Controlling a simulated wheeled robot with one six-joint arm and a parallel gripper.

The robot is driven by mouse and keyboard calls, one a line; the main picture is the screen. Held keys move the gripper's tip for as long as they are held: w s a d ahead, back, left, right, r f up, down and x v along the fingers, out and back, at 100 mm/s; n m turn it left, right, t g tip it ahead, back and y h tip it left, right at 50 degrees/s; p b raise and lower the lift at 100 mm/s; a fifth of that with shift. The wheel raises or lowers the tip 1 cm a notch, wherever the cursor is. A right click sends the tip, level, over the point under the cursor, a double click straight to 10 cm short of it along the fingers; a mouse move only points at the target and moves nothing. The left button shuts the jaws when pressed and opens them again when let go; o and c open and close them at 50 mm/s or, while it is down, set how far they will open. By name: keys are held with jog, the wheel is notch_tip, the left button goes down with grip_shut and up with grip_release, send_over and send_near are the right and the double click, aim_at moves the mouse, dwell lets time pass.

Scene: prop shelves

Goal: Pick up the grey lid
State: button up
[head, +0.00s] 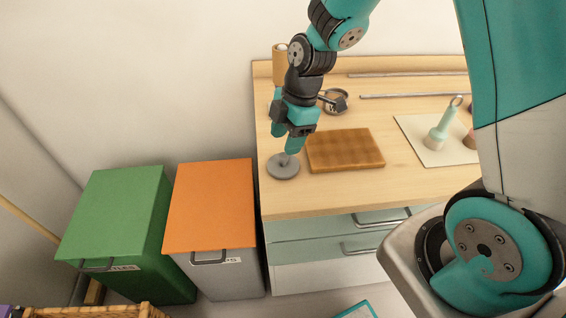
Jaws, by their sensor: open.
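The grey lid (283,171) is a round, flat disc with a small knob. It lies on the wooden counter (330,200) near the left edge, just left of a brown wooden board (345,150). My gripper (289,146) points down right over the lid, with its fingertips close to the knob. The gripper is open. From this view I cannot tell whether the fingers are around the knob or just above it, as they partly cover it.
Left of the counter stand a green bin (118,215) and an orange-lidded bin (212,205). A pale mat (415,140) with a light green utensil (440,132) lies to the right. A small pan (335,102) and a brown cylinder (280,65) are at the back. The counter front is clear.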

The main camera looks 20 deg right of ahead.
aim_at(283, 156)
jog(key=x, duration=0.3)
jog(key=p+x, duration=0.1)
jog(key=x, duration=0.1)
jog(key=shift+s+d+f, duration=0.15)
jog(key=shift+d, duration=0.1)
grip_shut()
